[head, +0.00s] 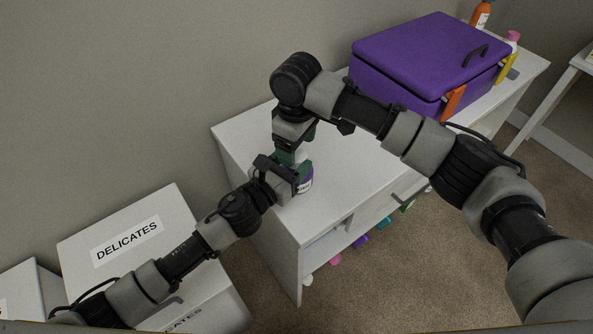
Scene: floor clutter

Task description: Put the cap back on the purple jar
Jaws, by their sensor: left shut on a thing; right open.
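The purple jar (306,185), with a pale label, stands on the white tabletop near its left end. It is mostly hidden by my grippers. My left gripper (301,174) reaches in from the left and is shut on the jar. My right gripper (294,156) points down from above, directly over the jar, with its jaws open. Its green fingertips are close above the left gripper. I cannot make out the cap clearly; the area between the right fingertips and the jar top is largely hidden.
A purple lidded box (425,50) stands at the back right of the white table (345,195). An orange bottle (481,14) and a pink-capped bottle (509,52) are beyond it. A white box labelled DELICATES (150,215) is at left.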

